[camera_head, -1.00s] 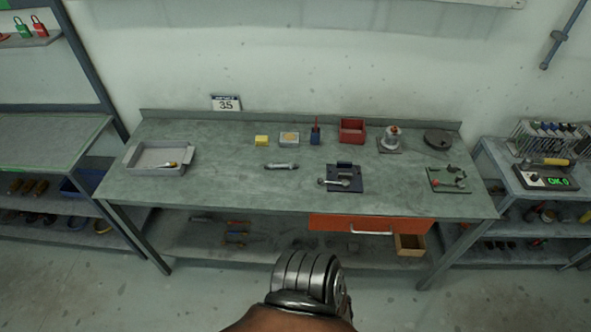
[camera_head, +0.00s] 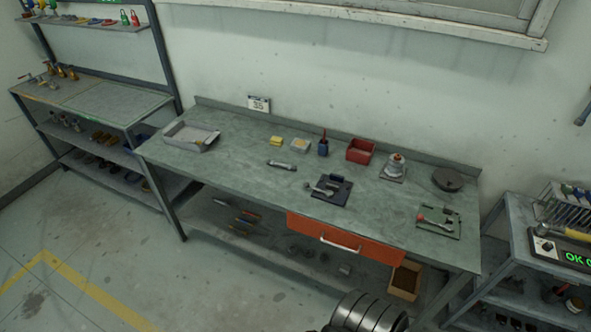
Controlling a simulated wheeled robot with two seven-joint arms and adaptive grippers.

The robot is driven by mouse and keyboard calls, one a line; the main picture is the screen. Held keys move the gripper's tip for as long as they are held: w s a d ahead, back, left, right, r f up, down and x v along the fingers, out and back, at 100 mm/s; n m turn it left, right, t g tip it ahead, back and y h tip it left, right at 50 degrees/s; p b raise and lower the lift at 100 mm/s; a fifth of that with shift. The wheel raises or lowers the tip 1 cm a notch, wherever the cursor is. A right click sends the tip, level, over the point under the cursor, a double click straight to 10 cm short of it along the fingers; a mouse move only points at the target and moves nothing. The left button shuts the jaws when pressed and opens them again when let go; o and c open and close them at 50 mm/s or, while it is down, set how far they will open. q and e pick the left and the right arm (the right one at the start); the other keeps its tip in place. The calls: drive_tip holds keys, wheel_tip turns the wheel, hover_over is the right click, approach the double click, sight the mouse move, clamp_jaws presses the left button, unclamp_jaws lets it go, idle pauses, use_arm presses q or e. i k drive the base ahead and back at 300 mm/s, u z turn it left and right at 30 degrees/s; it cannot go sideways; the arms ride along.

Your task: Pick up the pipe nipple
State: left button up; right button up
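A short silver cylindrical piece (camera_head: 281,165) lies flat near the middle of the workbench (camera_head: 235,170). It looks like the pipe nipple, but it is too small to make out any thread. Neither of my grippers shows in the view. A ribbed metal part, which looks like mine, shows at the bottom edge.
A grey tray (camera_head: 191,136) is on the bench's left. Behind the silver piece are a yellow block (camera_head: 276,141) and a red bin (camera_head: 360,151). A dark pad (camera_head: 331,189) with a tool and a green plate (camera_head: 438,223) lie to the right. An orange drawer (camera_head: 345,240) is below.

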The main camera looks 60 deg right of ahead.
sight(273, 164)
drive_tip(key=z, duration=1.45)
